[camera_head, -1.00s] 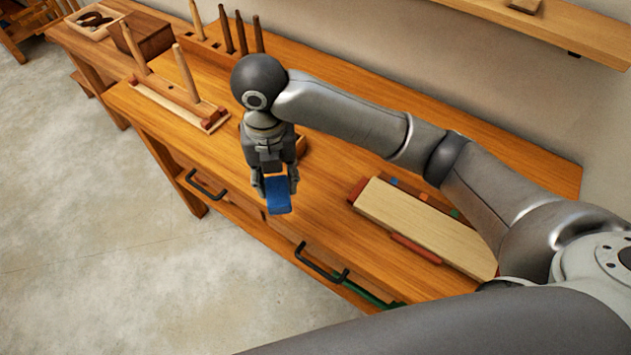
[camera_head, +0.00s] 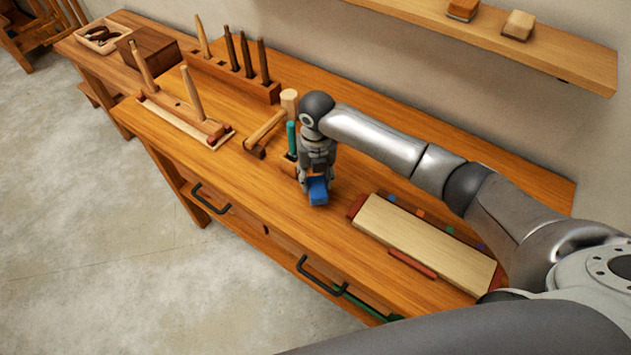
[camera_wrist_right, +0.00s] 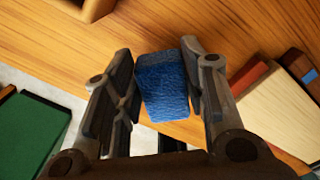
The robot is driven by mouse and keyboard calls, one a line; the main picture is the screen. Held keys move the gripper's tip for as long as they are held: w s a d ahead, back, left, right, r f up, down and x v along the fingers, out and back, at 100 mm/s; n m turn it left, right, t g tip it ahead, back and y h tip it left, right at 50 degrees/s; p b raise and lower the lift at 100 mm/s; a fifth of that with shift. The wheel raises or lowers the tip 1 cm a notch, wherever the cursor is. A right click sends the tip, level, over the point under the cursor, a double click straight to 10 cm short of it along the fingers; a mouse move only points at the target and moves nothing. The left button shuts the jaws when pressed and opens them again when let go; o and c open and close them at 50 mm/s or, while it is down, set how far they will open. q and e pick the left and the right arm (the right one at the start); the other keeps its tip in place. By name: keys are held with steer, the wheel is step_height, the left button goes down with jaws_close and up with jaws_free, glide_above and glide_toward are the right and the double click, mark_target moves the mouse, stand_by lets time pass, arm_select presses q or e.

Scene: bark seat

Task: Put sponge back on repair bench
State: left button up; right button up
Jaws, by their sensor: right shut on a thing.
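A blue sponge (camera_head: 318,190) is held in my right gripper (camera_head: 316,184) over the wooden repair bench (camera_head: 290,222), left of the pale board. In the right wrist view the sponge (camera_wrist_right: 162,86) sits between the two fingers of the right gripper (camera_wrist_right: 160,88), with the bench top beyond it. I cannot tell whether the sponge touches the bench top. My left gripper does not show.
A pale board (camera_head: 425,243) with red end blocks lies right of the sponge. A mallet (camera_head: 268,128), a tool rack (camera_head: 235,75) and a peg stand (camera_head: 180,117) stand behind and left. A wall shelf (camera_head: 490,40) carries two blocks.

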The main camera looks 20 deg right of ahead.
mark_target(316, 179)
step_height(316, 179, down, 2)
steer(key=shift+s+f, duration=0.1)
steer(key=shift+f, duration=0.35)
steer(key=shift+f, duration=0.2)
steer(key=o, duration=0.8)
steer(key=shift+o, duration=0.2)
steer(key=shift+r, duration=0.15)
steer(key=shift+r, duration=0.25)
step_height(316, 179, up, 12)
steer(key=shift+f+b, duration=0.15)
steer(key=shift+b, duration=0.8)
